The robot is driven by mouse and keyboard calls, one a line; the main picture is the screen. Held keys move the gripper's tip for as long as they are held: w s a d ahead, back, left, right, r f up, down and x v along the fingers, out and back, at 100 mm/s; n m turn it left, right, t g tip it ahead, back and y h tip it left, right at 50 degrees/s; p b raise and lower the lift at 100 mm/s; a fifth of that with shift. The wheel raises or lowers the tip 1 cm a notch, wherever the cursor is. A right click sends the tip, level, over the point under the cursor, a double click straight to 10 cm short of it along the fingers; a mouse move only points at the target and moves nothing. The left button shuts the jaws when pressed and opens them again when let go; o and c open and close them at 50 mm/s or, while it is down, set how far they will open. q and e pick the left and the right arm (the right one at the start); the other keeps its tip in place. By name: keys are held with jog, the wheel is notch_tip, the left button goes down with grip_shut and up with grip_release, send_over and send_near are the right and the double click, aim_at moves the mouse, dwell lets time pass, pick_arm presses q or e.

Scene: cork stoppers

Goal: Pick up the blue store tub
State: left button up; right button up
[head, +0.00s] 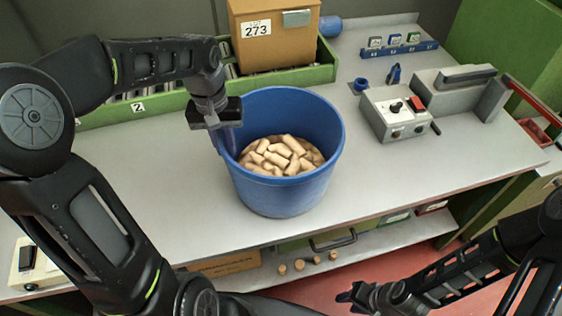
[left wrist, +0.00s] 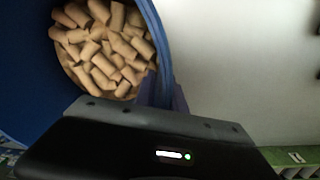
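The blue store tub (head: 285,195) stands upright on the grey bench, its open top showing many cork stoppers (head: 280,156). It also shows in the left wrist view (left wrist: 25,100), with the corks inside (left wrist: 105,45). My left gripper (head: 228,138) is at the tub's left rim, pointing down. In the left wrist view its fingers (left wrist: 163,93) are close together, one on each side of the tub wall, shut on it. Their lower ends are partly hidden. My right gripper (head: 350,297) is low at the front, away from the tub; its finger gap is unclear.
A green-edged rack (head: 200,98) with a brown box (head: 275,38) stands behind the tub. A grey control box (head: 395,113) and a clamp-like device (head: 462,88) stand to the right. Several loose corks (head: 299,264) lie on the lower shelf. The bench front right of the tub is clear.

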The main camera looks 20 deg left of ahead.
pick_arm(q)
grip_shut()
dwell(1.1)
jog(key=shift+r, duration=0.1)
notch_tip(320, 180, up, 10)
jog(key=shift+f, duration=0.1)
dwell(0.4)
dwell(0.9)
